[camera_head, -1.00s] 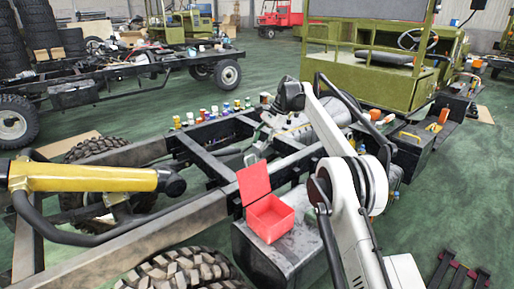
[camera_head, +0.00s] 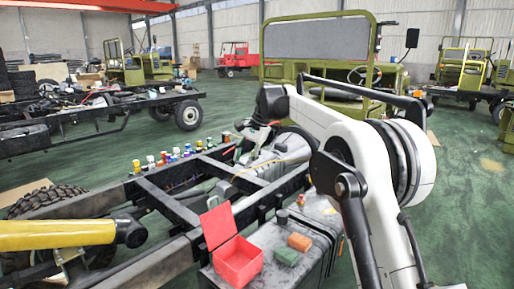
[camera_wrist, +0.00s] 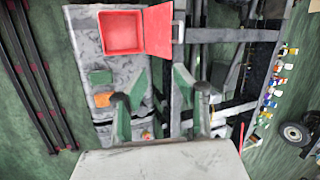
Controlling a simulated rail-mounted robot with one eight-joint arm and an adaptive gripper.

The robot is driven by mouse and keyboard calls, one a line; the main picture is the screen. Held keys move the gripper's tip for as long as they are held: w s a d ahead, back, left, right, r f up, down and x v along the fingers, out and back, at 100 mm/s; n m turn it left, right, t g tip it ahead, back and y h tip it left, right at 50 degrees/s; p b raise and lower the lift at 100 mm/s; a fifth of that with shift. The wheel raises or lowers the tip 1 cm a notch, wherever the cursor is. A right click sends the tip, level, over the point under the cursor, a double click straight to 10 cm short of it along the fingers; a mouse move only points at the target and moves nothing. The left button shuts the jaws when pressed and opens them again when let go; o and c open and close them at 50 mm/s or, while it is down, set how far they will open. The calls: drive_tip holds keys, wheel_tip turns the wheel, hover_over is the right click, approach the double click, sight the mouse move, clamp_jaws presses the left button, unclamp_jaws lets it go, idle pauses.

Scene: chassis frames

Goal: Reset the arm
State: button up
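My white arm (camera_head: 355,135) reaches up from the lower right of the head view and bends at its dark wrist (camera_head: 270,100) over the chassis frame. The fingers are hard to make out there. In the wrist view my gripper (camera_wrist: 160,84) has its two fingers spread apart, with nothing held between them. Below them are the dark chassis rails and the grey tank top. An open red box (camera_head: 238,262) sits on the tank, apart from my gripper; it also shows in the wrist view (camera_wrist: 122,34).
A green block (camera_head: 286,257) and an orange block (camera_head: 299,242) lie on the grey tank (camera_head: 322,232) beside the red box. Several small bottles (camera_head: 175,155) line the far rail. A yellow cylinder (camera_head: 55,235) juts in at left. Green floor (camera_head: 465,215) is open at right.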

drive_tip(key=s+d+r+n+t+h, duration=0.15)
drive_tip(key=s+d+r, duration=0.25)
drive_tip(key=s+d, duration=0.6)
drive_tip(key=s+d+r+n+t+h, duration=0.1)
drive_tip(key=s+d+r+n+t, duration=0.15)
drive_tip(key=s+d, duration=0.75)
drive_tip(key=s+d+f, duration=0.1)
drive_tip(key=s+f, duration=0.3)
drive_tip(key=s, duration=0.5)
drive_tip(key=s+d+f+n+t+h, duration=0.1)
drive_tip(key=s+f, duration=0.4)
drive_tip(key=s, duration=0.5)
drive_tip(key=s+d+f+n+t+h, duration=0.1)
drive_tip(key=s+d+f, duration=0.2)
drive_tip(key=s, duration=0.7)
drive_tip(key=shift+f, duration=0.85)
